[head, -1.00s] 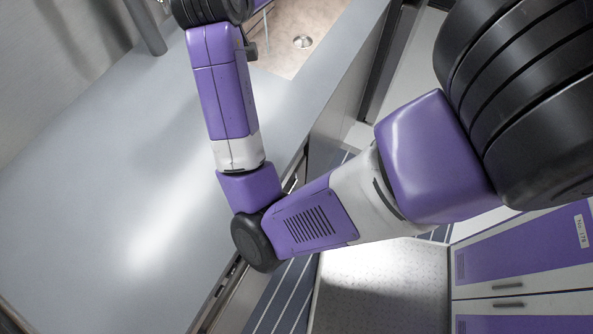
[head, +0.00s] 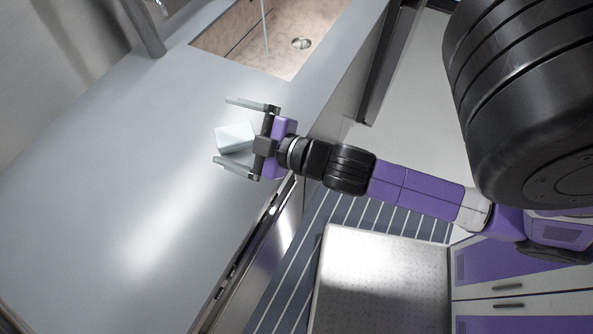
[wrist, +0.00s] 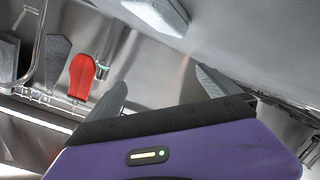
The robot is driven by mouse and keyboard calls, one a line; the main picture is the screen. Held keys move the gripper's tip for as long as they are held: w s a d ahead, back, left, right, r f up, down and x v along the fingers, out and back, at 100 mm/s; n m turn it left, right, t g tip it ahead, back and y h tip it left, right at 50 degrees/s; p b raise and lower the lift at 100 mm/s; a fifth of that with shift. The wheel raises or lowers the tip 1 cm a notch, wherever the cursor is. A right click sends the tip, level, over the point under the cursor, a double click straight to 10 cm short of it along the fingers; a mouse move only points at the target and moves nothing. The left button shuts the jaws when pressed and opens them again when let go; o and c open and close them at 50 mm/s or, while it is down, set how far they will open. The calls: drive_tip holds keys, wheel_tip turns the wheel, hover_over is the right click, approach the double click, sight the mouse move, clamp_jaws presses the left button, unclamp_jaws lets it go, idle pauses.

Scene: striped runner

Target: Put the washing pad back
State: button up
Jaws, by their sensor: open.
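A pale, whitish block that looks like the washing pad (head: 235,138) lies on the grey counter (head: 120,160), short of the sink. My gripper (head: 222,131) is open and empty, its fingers pointing left over the counter. In the head view the pad shows between the two fingers; whether they are level with it or above it I cannot tell. In the wrist view the pad (wrist: 157,13) is at the top edge, partly cut off, beyond and apart from the fingertips (wrist: 160,80).
A sink basin (head: 275,35) with a drain is at the top, with a tap (head: 145,27) beside it. In the wrist view a red utensil (wrist: 83,76) and grey ones hang along a metal wall. The counter's left part is clear.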

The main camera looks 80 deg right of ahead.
drive_tip(key=s+a, duration=0.2)
drive_tip(key=s+a+f+y, duration=0.1)
drive_tip(key=s+a, duration=0.1)
drive_tip(key=s+a+f+y, duration=0.1)
drive_tip(key=s+a, duration=0.1)
drive_tip(key=shift+s+a+f+m, duration=0.1)
drive_tip(key=shift+s+a+m, duration=0.3)
drive_tip(key=s+a+r+m+y, duration=0.2)
drive_tip(key=s+a+m, duration=0.1)
drive_tip(key=s+a, duration=0.4)
drive_tip(key=shift+s+a+m, duration=0.15)
drive_tip(key=shift+s+m, duration=0.25)
drive_tip(key=shift+s, duration=0.65)
